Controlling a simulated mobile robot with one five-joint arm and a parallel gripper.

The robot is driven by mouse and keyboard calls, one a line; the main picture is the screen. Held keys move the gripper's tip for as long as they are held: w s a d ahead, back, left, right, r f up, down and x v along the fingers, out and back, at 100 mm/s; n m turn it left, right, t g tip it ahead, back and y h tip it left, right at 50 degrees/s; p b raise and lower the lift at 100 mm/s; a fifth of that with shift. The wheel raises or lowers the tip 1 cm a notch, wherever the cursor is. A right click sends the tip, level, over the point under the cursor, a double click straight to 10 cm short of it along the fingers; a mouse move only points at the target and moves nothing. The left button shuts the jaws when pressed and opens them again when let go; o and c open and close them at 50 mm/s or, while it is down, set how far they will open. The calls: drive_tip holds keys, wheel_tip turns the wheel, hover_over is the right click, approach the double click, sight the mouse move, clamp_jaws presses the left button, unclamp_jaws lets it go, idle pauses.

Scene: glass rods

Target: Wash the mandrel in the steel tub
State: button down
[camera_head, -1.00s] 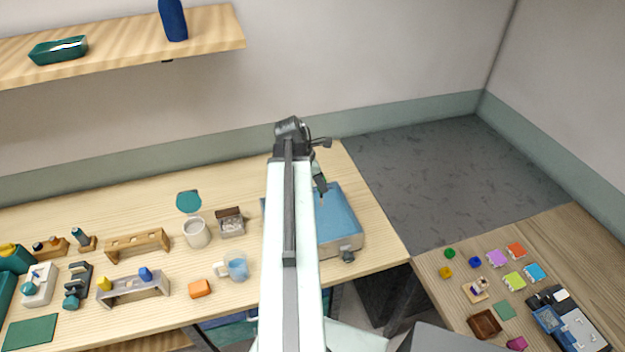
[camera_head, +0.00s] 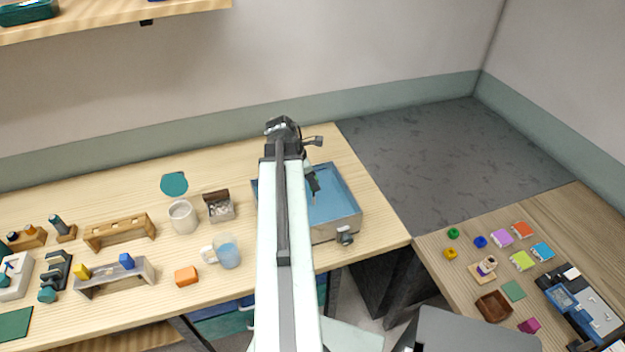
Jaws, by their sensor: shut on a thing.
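The steel tub (camera_head: 328,233) stands near the right end of the light wooden bench, holding blue water. My arm crosses in front of its left part and hides it. My gripper (camera_head: 315,188) points down over the tub. It is shut on the mandrel (camera_head: 316,200), a thin rod that shows only as a small, faint sliver below the jaws. The mandrel's lower end is over or in the water; I cannot tell which.
Left of the tub are a small open box (camera_head: 220,208), a pale cup (camera_head: 183,217), a mug of blue liquid (camera_head: 228,252), an orange block (camera_head: 186,276) and a wooden rack (camera_head: 120,232). A second table (camera_head: 440,300) with small coloured items is at right.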

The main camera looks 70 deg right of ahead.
sight(313, 191)
wheel_tip(313, 191, down, 5)
drive_tip(key=b, duration=0.4)
drive_tip(key=shift+f, duration=0.15)
drive_tip(key=shift+w+a, duration=0.1)
idle(1.6)
drive_tip(key=shift+w+a, duration=1.5)
drive_tip(key=shift+w, duration=0.35)
drive_tip(key=shift+s+d, duration=0.8)
drive_tip(key=shift+s, duration=0.2)
drive_tip(key=shift+s+d, duration=0.8)
drive_tip(key=shift+s, duration=0.2)
wheel_tip(313, 191, up, 11)
drive_tip(key=p, duration=1.1)
drive_tip(key=shift+r, duration=0.2)
drive_tip(key=shift+f, duration=0.1)
